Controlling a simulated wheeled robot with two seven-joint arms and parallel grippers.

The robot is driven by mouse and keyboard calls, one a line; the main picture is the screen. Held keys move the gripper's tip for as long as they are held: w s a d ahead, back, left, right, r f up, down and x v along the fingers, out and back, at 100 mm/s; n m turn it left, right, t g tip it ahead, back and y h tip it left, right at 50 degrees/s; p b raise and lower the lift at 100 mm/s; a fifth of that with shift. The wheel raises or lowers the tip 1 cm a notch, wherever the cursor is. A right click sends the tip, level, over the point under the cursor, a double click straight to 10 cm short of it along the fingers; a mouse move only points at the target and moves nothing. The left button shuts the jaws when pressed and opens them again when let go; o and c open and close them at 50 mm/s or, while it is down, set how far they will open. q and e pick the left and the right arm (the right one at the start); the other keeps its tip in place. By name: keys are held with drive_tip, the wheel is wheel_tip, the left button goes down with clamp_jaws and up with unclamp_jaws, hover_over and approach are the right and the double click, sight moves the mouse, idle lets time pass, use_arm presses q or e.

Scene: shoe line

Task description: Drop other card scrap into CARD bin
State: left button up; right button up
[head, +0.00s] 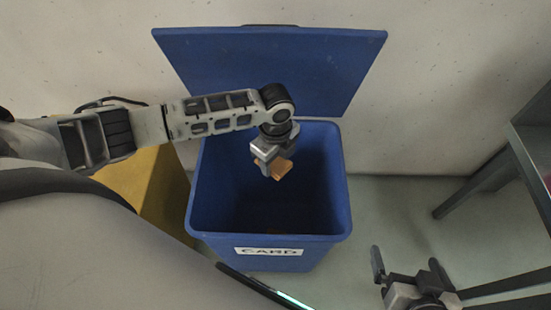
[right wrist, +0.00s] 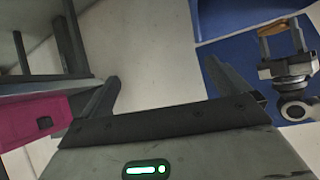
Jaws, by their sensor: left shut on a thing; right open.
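The blue CARD bin (head: 210,205) stands against the wall with its lid (head: 270,65) raised and a white CARD label (head: 268,251) on its front. My left gripper (head: 273,168) is over the bin's opening, pointing down. It is shut on a piece of brown card scrap (head: 283,170), which also shows in the right wrist view (right wrist: 272,29). The bin's floor is dark, and I cannot tell what lies there. My right gripper (head: 408,268) is open and empty, to the right of the bin and apart from it.
A yellow bin (head: 150,195) stands left of the blue one, partly behind my left arm. A grey table or rack (head: 530,145) is at the right edge. A magenta thing (right wrist: 35,120) shows in the right wrist view. Floor between bin and rack is clear.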

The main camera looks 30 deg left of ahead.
sight(276, 163)
use_arm(q)
drive_tip(key=shift+f, duration=0.45)
drive_tip(key=o, duration=1)
drive_tip(key=shift+o, duration=0.2)
drive_tip(key=shift+r, duration=0.15)
wheel_tip(276, 163, up, 16)
drive_tip(key=p, duration=0.1)
drive_tip(key=shift+p, duration=0.35)
drive_tip(key=shift+f, duration=0.2)
